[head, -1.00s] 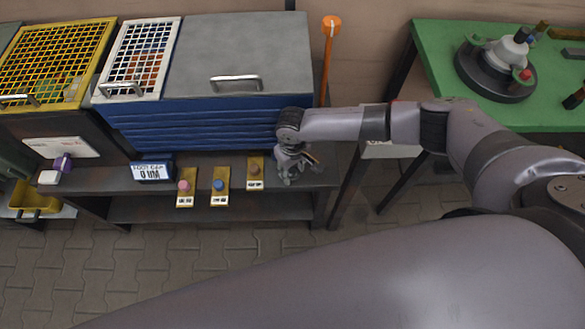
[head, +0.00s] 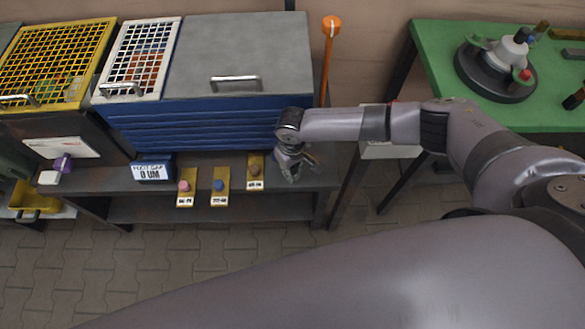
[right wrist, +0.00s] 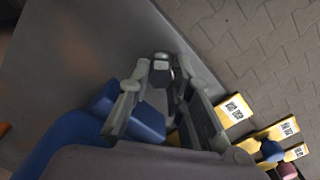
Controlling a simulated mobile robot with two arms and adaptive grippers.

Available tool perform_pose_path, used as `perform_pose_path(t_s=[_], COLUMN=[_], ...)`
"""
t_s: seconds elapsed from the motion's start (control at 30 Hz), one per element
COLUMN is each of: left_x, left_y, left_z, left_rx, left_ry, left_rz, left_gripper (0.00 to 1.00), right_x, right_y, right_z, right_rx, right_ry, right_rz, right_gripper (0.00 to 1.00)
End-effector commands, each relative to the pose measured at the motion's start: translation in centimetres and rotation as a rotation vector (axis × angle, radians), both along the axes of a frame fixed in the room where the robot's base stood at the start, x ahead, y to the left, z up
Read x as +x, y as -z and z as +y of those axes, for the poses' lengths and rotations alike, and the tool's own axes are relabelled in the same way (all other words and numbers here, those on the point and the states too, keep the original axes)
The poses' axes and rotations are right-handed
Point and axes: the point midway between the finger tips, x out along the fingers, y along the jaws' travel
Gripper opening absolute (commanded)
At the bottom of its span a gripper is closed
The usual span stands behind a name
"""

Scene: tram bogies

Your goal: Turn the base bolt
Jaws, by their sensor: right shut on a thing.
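My right gripper (head: 290,172) reaches down to the right end of the dark shelf, in front of the blue cabinet (head: 195,127). In the right wrist view its two fingers (right wrist: 163,78) close around a small grey and dark piece (right wrist: 161,72), which seems to be the base bolt. Its lower part is hidden by the fingers. A display box (head: 152,170) on the shelf reads "FOOT GAP 0 UM". My left gripper is not in view.
Yellow plates with pink (head: 184,185), blue (head: 218,185) and brown (head: 255,170) knobs lie along the shelf's front edge, left of my gripper. An orange-topped pole (head: 331,24) stands behind. A green table (head: 440,60) is at right; paved floor lies in front.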

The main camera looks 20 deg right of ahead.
Motion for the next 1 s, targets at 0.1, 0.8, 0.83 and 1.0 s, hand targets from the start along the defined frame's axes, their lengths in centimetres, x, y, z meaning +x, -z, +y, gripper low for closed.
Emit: perform_pose_path(t_s=[0.1, 0.8, 0.83, 1.0], left_x=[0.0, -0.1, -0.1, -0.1], left_y=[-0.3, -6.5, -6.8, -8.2], left_z=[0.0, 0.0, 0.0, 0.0], left_rx=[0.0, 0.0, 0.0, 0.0], left_ry=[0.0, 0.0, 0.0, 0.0], left_rz=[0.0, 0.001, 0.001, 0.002], left_gripper=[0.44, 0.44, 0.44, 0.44], right_x=[0.0, -0.2, -0.1, -0.2], right_y=[-0.1, -0.5, -0.5, -0.4], right_z=[0.0, 0.0, 0.0, 0.0], right_rx=[0.0, -0.001, 0.0, -0.001], right_ry=[0.015, 0.522, 0.549, 0.711], right_rz=[0.0, 0.004, 0.003, 0.005], right_gripper=[0.0, 0.0, 0.0, 0.0])
